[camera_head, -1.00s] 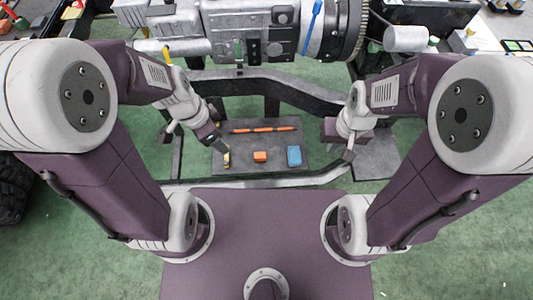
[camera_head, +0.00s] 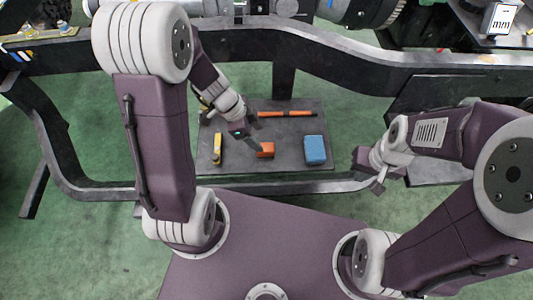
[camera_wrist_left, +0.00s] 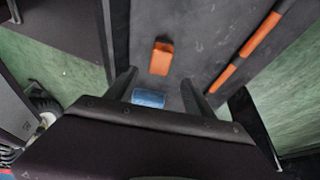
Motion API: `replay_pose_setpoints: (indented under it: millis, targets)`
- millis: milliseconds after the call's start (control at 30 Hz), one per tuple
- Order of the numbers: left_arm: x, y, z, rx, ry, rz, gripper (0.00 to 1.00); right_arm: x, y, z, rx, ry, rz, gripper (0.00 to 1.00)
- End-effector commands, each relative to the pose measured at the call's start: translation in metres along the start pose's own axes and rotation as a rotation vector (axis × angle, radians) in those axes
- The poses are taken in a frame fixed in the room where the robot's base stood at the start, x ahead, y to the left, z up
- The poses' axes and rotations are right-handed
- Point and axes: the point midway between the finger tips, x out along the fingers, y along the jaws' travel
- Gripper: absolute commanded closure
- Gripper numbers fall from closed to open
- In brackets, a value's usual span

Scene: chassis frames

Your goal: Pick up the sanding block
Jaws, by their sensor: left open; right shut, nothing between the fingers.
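A small orange block (camera_head: 265,150) and a larger blue block (camera_head: 315,150) lie apart on a dark tray (camera_head: 290,164). I cannot tell for sure which is the sanding block. In the left wrist view the orange block (camera_wrist_left: 161,58) lies ahead of the left fingers (camera_wrist_left: 158,91). The blue block (camera_wrist_left: 148,98) shows between them, partly hidden by the gripper body. My right gripper (camera_head: 378,187) is shut and empty, right of the tray.
A yellow-handled tool (camera_head: 217,149) lies at the tray's left, close to my left arm. An orange and black rod (camera_head: 287,113) lies along the tray's back. A dark chassis frame (camera_head: 345,57) passes behind the tray, with another rail in front.

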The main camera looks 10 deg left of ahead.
Motion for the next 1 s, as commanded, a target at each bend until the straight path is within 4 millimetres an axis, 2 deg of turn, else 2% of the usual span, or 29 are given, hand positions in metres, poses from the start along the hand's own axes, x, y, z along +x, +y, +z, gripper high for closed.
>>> replay_pose_setpoints:
  millis: [233, 367, 600, 700, 900, 933, 1000]
  targets:
    - [0.037, 0.001, 0.002, 0.001, -0.001, 0.003, 0.38, 0.021, 0.000, 0.002, 0.000, 0.000, 0.000, 1.00]
    - [0.041, 0.001, 0.001, 0.001, -0.001, 0.002, 0.38, 0.022, 0.000, 0.002, 0.000, 0.000, 0.000, 1.00]
    - [0.084, 0.002, 0.007, 0.001, -0.001, 0.004, 0.38, 0.049, 0.001, 0.005, 0.000, 0.000, 0.000, 1.00]
    - [0.090, 0.001, 0.006, 0.002, -0.001, 0.002, 0.38, 0.051, 0.001, 0.005, 0.000, 0.000, 0.000, 1.00]
    - [0.089, 0.001, 0.005, 0.001, -0.001, 0.001, 0.38, 0.049, 0.001, 0.005, 0.000, 0.000, 0.000, 1.00]
    - [0.089, 0.001, 0.005, 0.001, -0.001, 0.001, 0.44, 0.049, 0.001, 0.005, 0.000, 0.000, 0.000, 1.00]
    - [0.089, 0.001, 0.005, 0.001, -0.001, 0.001, 0.63, 0.049, 0.001, 0.005, 0.000, 0.000, 0.000, 1.00]
